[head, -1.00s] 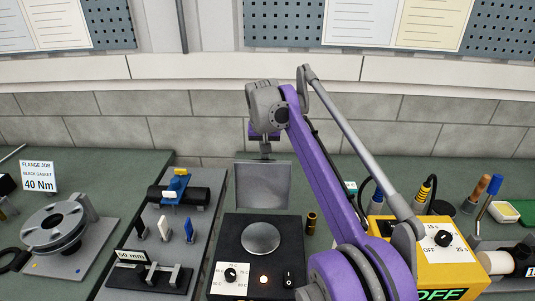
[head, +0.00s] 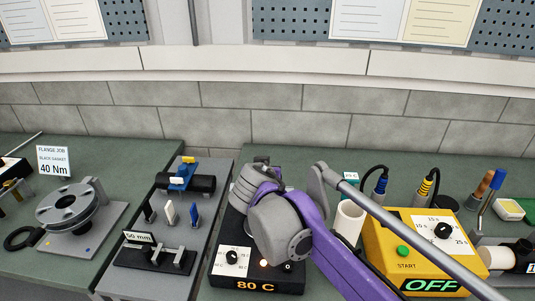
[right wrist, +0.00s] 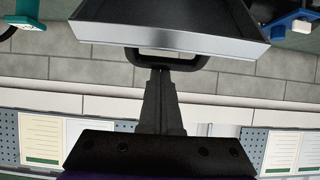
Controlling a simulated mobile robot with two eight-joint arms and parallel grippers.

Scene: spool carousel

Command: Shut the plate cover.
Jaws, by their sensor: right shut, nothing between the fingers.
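The hot plate's black base (head: 222,262) shows in the head view, with a knob, a lit lamp and an "80 C" display. Its plate and cover are hidden there behind my right arm. In the right wrist view the cover (right wrist: 165,36) is a dark panel with a silver edge and a black loop handle (right wrist: 198,62). My right gripper (right wrist: 161,72) is shut and empty, its tips at the handle; I cannot tell whether they touch it. It is hidden in the head view. My left gripper is not in view.
A yellow control box (head: 385,238) reading "OFF" and a white cylinder (head: 349,222) stand right of the plate. A grey rack (head: 205,235) with a black cylinder and small tabs is on the left. A flange fixture (head: 75,212) is farther left.

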